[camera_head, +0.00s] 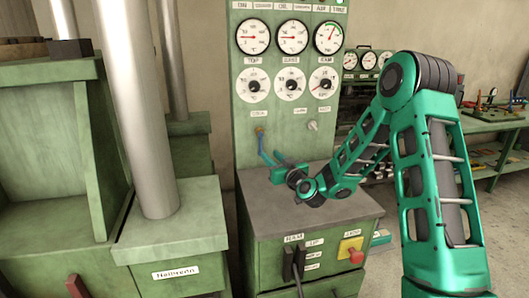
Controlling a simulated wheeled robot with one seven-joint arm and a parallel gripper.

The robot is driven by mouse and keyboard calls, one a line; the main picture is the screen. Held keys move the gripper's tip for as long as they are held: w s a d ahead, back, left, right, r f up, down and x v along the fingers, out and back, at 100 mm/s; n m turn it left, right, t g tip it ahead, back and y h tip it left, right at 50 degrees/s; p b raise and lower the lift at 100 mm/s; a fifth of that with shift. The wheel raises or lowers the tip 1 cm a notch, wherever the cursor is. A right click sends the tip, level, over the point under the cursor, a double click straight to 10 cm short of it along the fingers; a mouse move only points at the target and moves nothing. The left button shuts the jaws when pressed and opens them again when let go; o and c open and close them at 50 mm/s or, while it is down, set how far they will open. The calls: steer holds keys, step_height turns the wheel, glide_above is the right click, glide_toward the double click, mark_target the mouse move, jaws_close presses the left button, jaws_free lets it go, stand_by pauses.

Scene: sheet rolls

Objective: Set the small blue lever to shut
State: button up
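The small blue lever (264,148) is on the lower front of the upright green panel, under a small label. It hangs down from a small brass-coloured mount and slants slightly to the right. My teal gripper (274,168) is at the lever's lower end, above the grey desk top. The gripper is small and seen from behind my arm, so I cannot tell whether its fingers touch the lever or are open or shut. The lever's lowest tip is hard to separate from the gripper.
Gauges (293,36) and dials (291,84) fill the panel above, with a small knob (312,125) right of the lever. The grey desk top (265,205) is clear. Below are a black lever (294,262) and a red button (355,256). A steel column (138,110) stands left.

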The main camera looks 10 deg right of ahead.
mark_target(261, 147)
steer(key=w, duration=0.2)
steer(key=w+a, duration=0.1)
steer(key=w, duration=0.4)
steer(key=shift+w+a, duration=0.25)
steer(key=shift+w, duration=0.05)
